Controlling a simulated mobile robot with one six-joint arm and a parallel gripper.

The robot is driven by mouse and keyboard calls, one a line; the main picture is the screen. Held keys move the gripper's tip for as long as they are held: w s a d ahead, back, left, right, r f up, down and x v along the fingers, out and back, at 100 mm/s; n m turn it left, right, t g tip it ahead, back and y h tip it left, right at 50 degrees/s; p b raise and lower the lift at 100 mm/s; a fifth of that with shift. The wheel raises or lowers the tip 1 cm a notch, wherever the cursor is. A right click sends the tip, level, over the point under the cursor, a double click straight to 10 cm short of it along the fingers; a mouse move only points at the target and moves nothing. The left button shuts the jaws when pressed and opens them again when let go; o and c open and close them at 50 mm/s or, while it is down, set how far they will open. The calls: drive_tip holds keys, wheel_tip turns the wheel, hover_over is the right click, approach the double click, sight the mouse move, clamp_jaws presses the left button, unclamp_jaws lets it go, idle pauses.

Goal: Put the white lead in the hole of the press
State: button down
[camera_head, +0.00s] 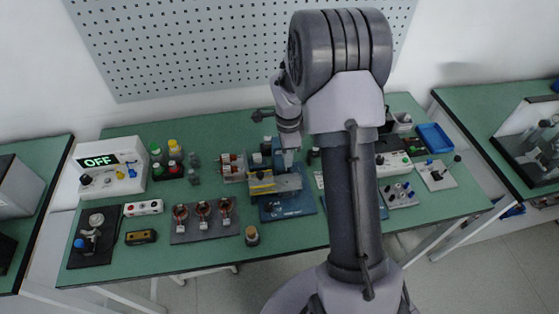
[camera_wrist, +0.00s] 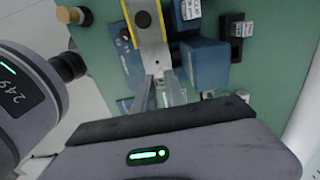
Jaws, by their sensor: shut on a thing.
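My gripper (camera_wrist: 160,78) points down beside the end of a pale plate with yellow edges (camera_wrist: 150,52). Its two fingers are close together on a small pale piece between the tips, apparently the white lead; its shape is mostly hidden. In the head view my gripper (camera_head: 288,161) is over the blue-based device (camera_head: 287,206) with a yellow strip, which looks like the press. I cannot tell whether the lead touches it or which opening is the hole.
Blue blocks (camera_wrist: 205,62) stand close right of the fingers. On the green table (camera_head: 200,257), a rack of copper coils (camera_head: 203,232) and a brown-topped cylinder (camera_head: 252,236) are left of the press. A blue tray (camera_head: 435,138) is at the right. The front strip is mostly clear.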

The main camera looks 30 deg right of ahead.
drive_tip(key=shift+w+f, duration=0.1)
drive_tip(key=shift+w, duration=0.1)
drive_tip(key=shift+s+f+b, duration=0.1)
drive_tip(key=shift+s+b, duration=0.2)
drive_tip(key=shift+s, duration=0.05)
drive_tip(key=f+b, duration=0.2)
drive_tip(key=f, duration=0.1)
drive_tip(key=shift+s+f, duration=0.3)
drive_tip(key=shift+f+b, duration=0.35)
drive_tip(key=shift+b, duration=0.4)
drive_tip(key=shift+f, duration=0.25)
drive_tip(key=shift+f+b, duration=0.95)
drive_tip(key=shift+b, duration=0.15)
